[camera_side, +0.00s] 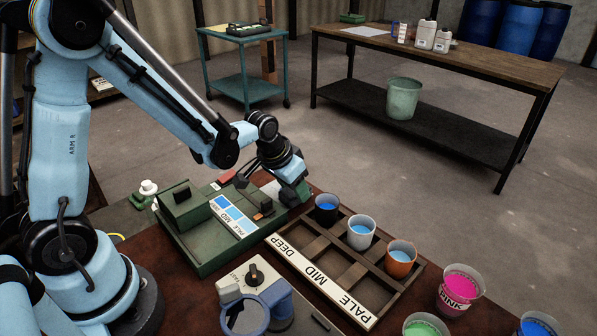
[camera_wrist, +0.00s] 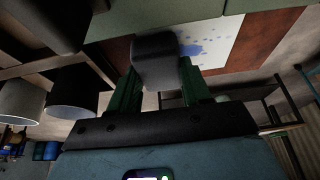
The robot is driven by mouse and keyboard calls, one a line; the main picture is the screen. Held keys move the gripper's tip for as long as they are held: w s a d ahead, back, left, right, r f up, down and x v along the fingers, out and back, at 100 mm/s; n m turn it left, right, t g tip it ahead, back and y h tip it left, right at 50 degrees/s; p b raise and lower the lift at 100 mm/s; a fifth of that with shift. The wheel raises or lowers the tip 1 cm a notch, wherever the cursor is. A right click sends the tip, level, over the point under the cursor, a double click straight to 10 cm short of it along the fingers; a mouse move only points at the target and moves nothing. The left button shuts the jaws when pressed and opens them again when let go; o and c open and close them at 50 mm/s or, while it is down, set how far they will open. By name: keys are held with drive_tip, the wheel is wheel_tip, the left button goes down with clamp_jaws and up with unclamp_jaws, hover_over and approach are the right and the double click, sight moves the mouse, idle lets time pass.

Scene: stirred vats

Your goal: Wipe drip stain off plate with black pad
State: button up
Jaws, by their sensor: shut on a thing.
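My gripper (camera_side: 292,192) is low at the far side of the green machine. In the wrist view its green fingers (camera_wrist: 158,80) are shut on the black pad (camera_wrist: 155,58), a dark rounded block. The white plate (camera_wrist: 225,38) lies beyond the pad and carries a blue drip stain (camera_wrist: 193,49) of blotches and small spots. The pad overlaps the plate's left edge in that view; I cannot tell whether it touches it. In the side view the plate (camera_side: 269,187) shows only as a pale sliver, and the pad cannot be made out.
A green machine (camera_side: 205,235) with blue swatches stands left of my gripper. A wooden rack (camera_side: 318,290) to the right holds black (camera_side: 326,212), white (camera_side: 361,240) and orange (camera_side: 401,265) cups. A pink-filled cup (camera_side: 460,290) and a blue-grey device (camera_side: 255,305) stand nearer the front.

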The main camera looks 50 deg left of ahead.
drive_tip(key=shift+d+r, duration=0.15)
drive_tip(key=shift+r, duration=3.95)
drive_tip(key=shift+f, duration=0.15)
